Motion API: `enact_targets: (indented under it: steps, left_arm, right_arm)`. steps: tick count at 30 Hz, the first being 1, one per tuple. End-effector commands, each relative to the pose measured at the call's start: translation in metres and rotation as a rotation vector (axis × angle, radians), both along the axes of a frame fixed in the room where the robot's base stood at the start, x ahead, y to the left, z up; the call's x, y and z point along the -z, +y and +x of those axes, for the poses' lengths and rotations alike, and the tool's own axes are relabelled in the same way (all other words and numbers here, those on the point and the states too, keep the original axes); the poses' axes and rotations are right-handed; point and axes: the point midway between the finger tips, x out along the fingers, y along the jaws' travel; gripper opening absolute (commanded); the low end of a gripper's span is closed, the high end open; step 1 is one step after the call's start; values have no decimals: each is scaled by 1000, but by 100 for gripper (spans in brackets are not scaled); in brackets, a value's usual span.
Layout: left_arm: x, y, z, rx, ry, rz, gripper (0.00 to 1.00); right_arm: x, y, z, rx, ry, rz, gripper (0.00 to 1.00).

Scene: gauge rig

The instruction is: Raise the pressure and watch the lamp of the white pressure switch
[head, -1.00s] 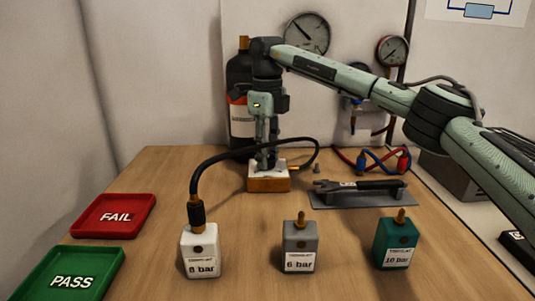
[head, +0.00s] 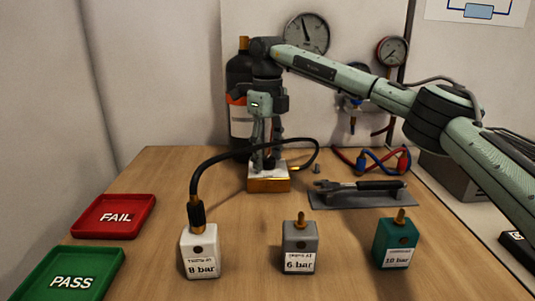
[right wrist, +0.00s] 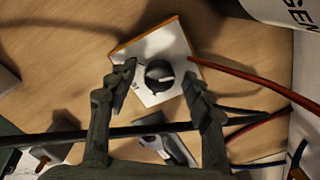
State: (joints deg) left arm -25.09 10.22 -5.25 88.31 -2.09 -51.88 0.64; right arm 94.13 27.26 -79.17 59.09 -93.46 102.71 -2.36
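The white pressure switch (head: 200,252), labelled 8 bar, stands upright at the front left. A black hose (head: 198,180) with a brass end sits on its top. The round lamp (head: 197,249) on its front looks dark. The hose's other end is at the low wood-and-white block (head: 268,184). My right gripper (head: 266,158) points down over this block. In the right wrist view its fingers are apart, either side of the black knob (right wrist: 159,76) and clear of it. The large gauge (head: 307,34) has its needle pointing up, slightly left. My left gripper is out of view.
A grey 6 bar switch (head: 300,250) and a green 10 bar switch (head: 395,246) stand to the right. A red FAIL tray (head: 140,232) and green PASS tray (head: 112,288) lie left. A wrench (head: 365,185) rests on a grey holder behind the green switch.

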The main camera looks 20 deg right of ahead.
Motion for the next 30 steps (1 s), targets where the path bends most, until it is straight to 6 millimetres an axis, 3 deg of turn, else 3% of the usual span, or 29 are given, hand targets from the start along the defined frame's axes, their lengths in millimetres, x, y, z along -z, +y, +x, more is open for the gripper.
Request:
enact_targets:
  steps: [6,10,21,30]
  left_arm:
    - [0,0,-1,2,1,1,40]
    - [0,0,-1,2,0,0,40]
    - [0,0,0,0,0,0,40]
    - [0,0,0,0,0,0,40]
  right_arm:
    - [-1,0,0,0,1,0,51]
    - [-12,0,0,0,0,0,51]
    - [-87,1,0,1,-3,1,51]
    - [-119,0,0,0,1,-1,51]
